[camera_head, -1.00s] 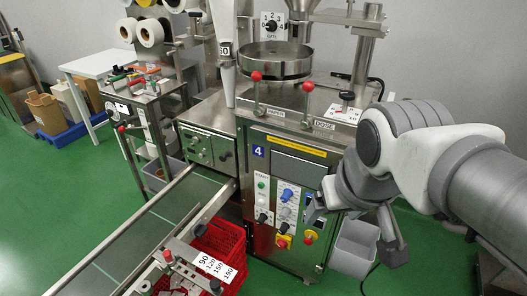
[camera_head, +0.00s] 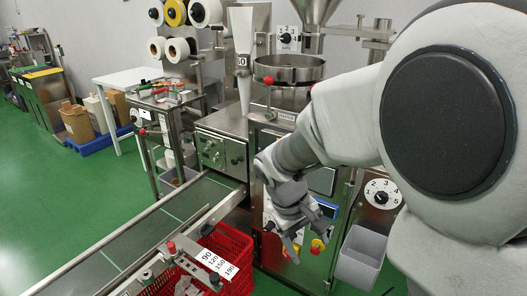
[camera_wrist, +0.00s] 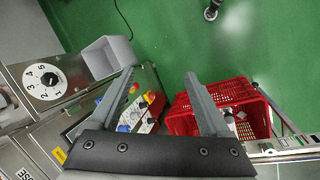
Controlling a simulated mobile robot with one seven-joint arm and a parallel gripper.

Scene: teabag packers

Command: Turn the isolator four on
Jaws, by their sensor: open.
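The teabag machine's front control panel is mostly hidden behind my arm in the head view. A red-and-yellow switch (camera_head: 317,246) shows low on the panel, just right of my gripper (camera_head: 284,243). In the wrist view, red-and-yellow switches (camera_wrist: 149,97) and a blue knob (camera_wrist: 122,128) show small on the panel, between and beside my fingers. My gripper (camera_wrist: 160,75) is open and empty, with its fingers wide apart. It points downward in front of the panel, and I see no contact with a switch. The number 4 label is hidden now, so I cannot tell which switch is the isolator.
A red crate (camera_head: 240,255) stands on the floor left of the panel, beside the conveyor (camera_head: 150,232). A grey bin (camera_head: 360,256) hangs at the right. A numbered dial (camera_head: 381,194) is above that bin. Green floor is open at the left.

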